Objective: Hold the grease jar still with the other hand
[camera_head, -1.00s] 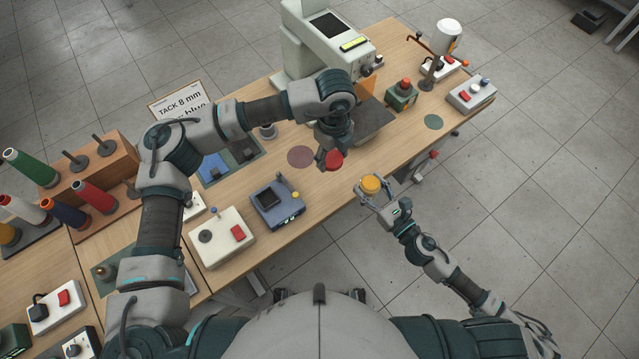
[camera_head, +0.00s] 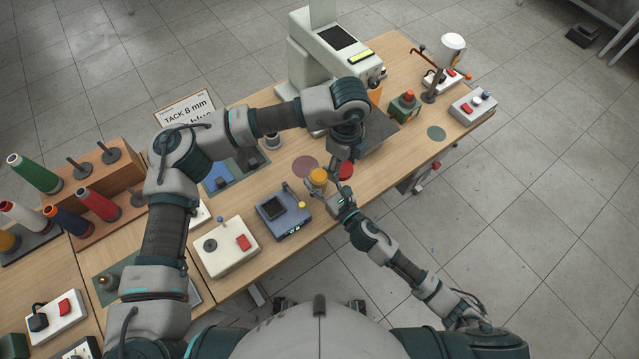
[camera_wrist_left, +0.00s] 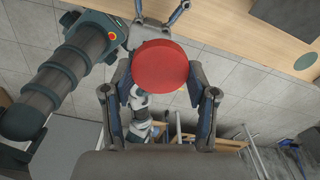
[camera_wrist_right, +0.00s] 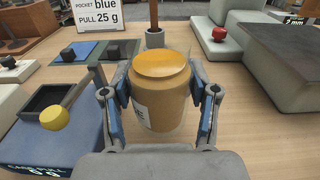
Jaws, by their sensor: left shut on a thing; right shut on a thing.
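The grease jar (camera_wrist_right: 162,90) is a tan jar with a domed amber top and a partly visible white label. In the right wrist view it is upright between the fingers of my right gripper (camera_wrist_right: 160,103), which is shut on it. It also shows in the head view (camera_head: 318,177), over the table's near part. My left gripper (camera_wrist_left: 159,88) is shut on a round red lid (camera_wrist_left: 160,67). In the head view the red lid (camera_head: 345,171) is just right of the jar, apart from it. The left fingertips are partly hidden there.
A blue-grey device (camera_head: 284,215) with a yellow knob stands left of the jar. A white switch box (camera_head: 224,248) is further left. The sewing machine (camera_head: 335,60) stands behind. Bare wood lies around the purple disc (camera_head: 305,167).

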